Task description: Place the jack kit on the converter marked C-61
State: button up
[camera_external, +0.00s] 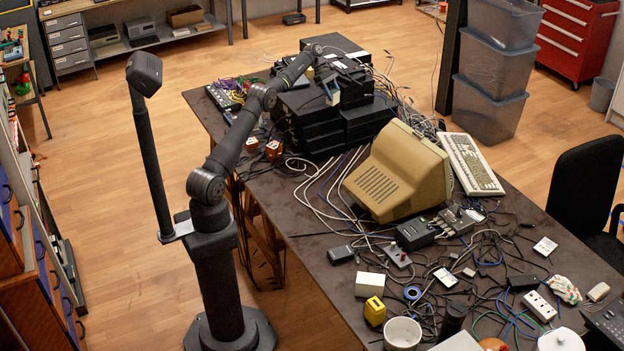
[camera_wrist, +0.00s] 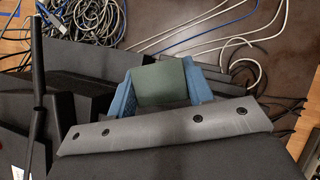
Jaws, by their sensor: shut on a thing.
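My gripper (camera_external: 331,95) is above the stack of black boxes at the far end of the table. In the wrist view its blue fingers (camera_wrist: 160,88) are shut on a dark green block, likely the jack kit (camera_wrist: 161,83). The block sits between the two fingers, its lower part hidden by the grey gripper body. Black box-shaped units (camera_external: 315,128) are stacked below and around my gripper; dark units (camera_wrist: 68,92) also show in the wrist view. I cannot read a C-61 mark on any of them, so I cannot tell which is that converter.
Loose cables (camera_external: 330,185) spread over the table beside the stack. A beige monitor (camera_external: 395,175) and a white keyboard (camera_external: 470,165) stand nearby. Orange-and-white pieces (camera_external: 272,150) lie left of the stack. The near table is crowded with small devices.

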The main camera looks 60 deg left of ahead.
jog(key=s+d+f+m+g+y, duration=0.2)
jog(key=s+d+f+m+g, duration=0.2)
jog(key=s+d+f+m, duration=0.55)
jog(key=s+d+f+m+g+y, duration=0.2)
jog(key=s+d+f+m+g, duration=0.25)
jog(key=s+d+m, duration=0.55)
jog(key=d+f+m+y, duration=0.2)
jog(key=d+m, duration=0.1)
jog(key=d, duration=1.3)
jog(key=s+d+r+n+t+h, duration=0.25)
jog(key=s+d+n, duration=0.45)
jog(key=s+d, duration=0.65)
jog(key=s+d+r+n+t+h, duration=0.1)
jog(key=s+d+n+h, duration=0.4)
jog(key=s+d, duration=0.85)
jog(key=n+y, duration=0.1)
send_over(341, 252)
notch_tip(341, 252, down, 7)
jog(key=shift+a+f, duration=0.1)
jog(key=shift+a, duration=0.05)
jog(key=shift+f, duration=2)
